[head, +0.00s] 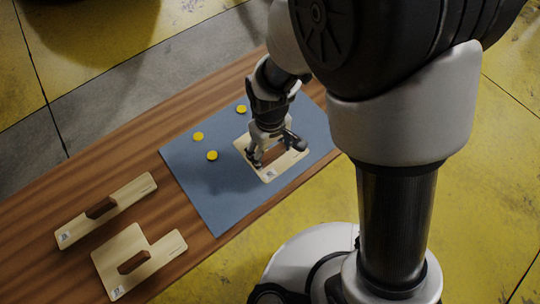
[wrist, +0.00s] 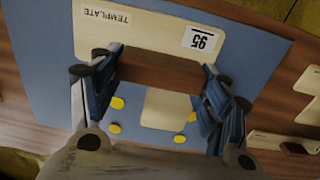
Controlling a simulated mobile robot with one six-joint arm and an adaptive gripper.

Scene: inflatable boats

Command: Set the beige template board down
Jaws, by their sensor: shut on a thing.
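The beige template board (head: 270,174) is over the blue mat (head: 210,200), at the right part of the mat. In the wrist view the board (wrist: 150,30) shows the word TEMPLATE and a label reading 95. My gripper (head: 268,156) points down at the board and is shut on its brown wooden handle (wrist: 160,68), one finger on each side in the wrist view. I cannot tell whether the board touches the mat or hangs slightly above it. My gripper hides part of the board in the head view.
Several yellow discs (head: 212,155) lie on the mat left of and behind the board. Two more beige boards with brown handles, a narrow one (head: 130,193) and an L-shaped one (head: 119,249), lie on the wooden bench (head: 40,205) at left. The mat's near-left part is clear.

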